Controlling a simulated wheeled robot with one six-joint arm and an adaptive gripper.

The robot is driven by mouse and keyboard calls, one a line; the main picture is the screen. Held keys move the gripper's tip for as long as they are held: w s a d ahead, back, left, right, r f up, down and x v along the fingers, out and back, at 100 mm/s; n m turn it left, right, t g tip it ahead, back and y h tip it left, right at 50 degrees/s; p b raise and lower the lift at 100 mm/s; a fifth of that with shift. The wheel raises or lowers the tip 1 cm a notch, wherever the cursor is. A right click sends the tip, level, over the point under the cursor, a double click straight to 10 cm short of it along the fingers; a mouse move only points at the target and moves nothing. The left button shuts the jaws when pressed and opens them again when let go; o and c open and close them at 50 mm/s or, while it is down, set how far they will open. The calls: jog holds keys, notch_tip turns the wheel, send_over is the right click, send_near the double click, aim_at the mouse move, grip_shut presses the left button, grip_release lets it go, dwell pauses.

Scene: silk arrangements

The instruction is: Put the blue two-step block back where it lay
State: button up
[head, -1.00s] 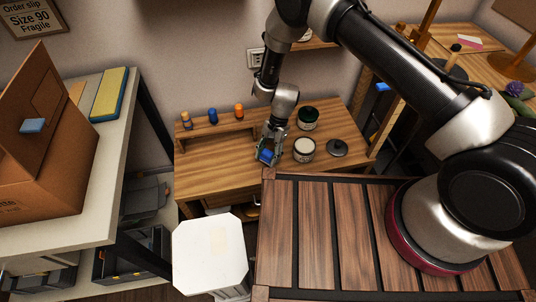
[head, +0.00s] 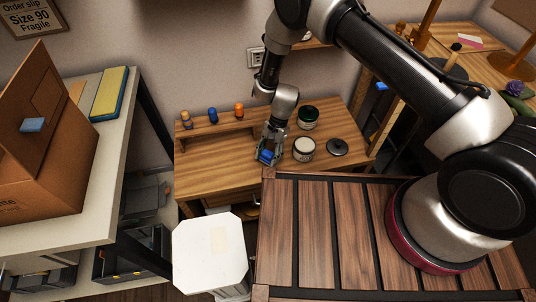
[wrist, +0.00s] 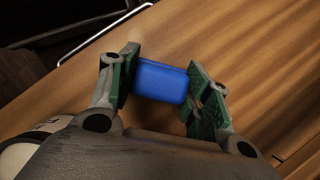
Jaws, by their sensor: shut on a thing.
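The blue two-step block (wrist: 161,82) is between the two green finger pads of my gripper (wrist: 160,88) in the wrist view, and both pads press on its sides. In the head view my gripper (head: 268,154) points down over the front part of the small wooden desk (head: 215,178), with the blue block (head: 266,156) at its fingertips. The steps of the block cannot be made out. Whether the block touches the desk top or hangs just above it, I cannot tell.
A white jar (head: 304,149), a dark green jar (head: 307,117) and a dark lid (head: 337,147) stand right of my gripper. Several small coloured figures (head: 213,116) stand on the desk's back ledge. The desk's left part is clear. A white stool (head: 208,255) stands in front.

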jog(key=shift+f, duration=0.6)
jog(key=o, duration=1.3)
jog(key=shift+o, duration=0.2)
